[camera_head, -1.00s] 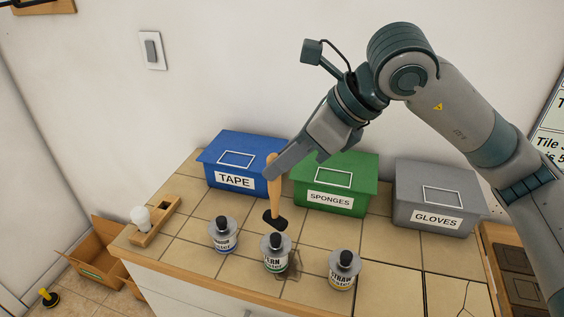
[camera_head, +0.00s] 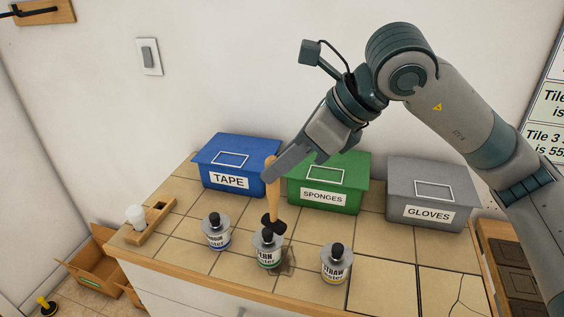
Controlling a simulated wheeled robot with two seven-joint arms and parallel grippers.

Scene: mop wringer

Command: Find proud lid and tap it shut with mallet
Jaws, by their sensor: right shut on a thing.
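The mallet (camera_head: 272,190) has a pale wooden handle and a black head. My right gripper (camera_head: 273,167) is shut on the upper part of the handle, and the mallet hangs upright, head down. Three grey-lidded canisters with black knobs stand on the tiled counter: the left canister (camera_head: 216,237), the middle canister (camera_head: 266,256) and the right canister (camera_head: 335,270). The mallet head is just behind the middle canister's knob in the picture and partly hidden by it; I cannot tell whether they touch. Which lid sits proud is too small to tell. My left gripper is out of view.
Behind stand a blue TAPE box (camera_head: 216,150), a green SPONGES box (camera_head: 310,174) and a grey GLOVES box (camera_head: 400,183). A wooden rack (camera_head: 154,225) holds a white object at left. The counter's front edge (camera_head: 190,273) is close to the canisters.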

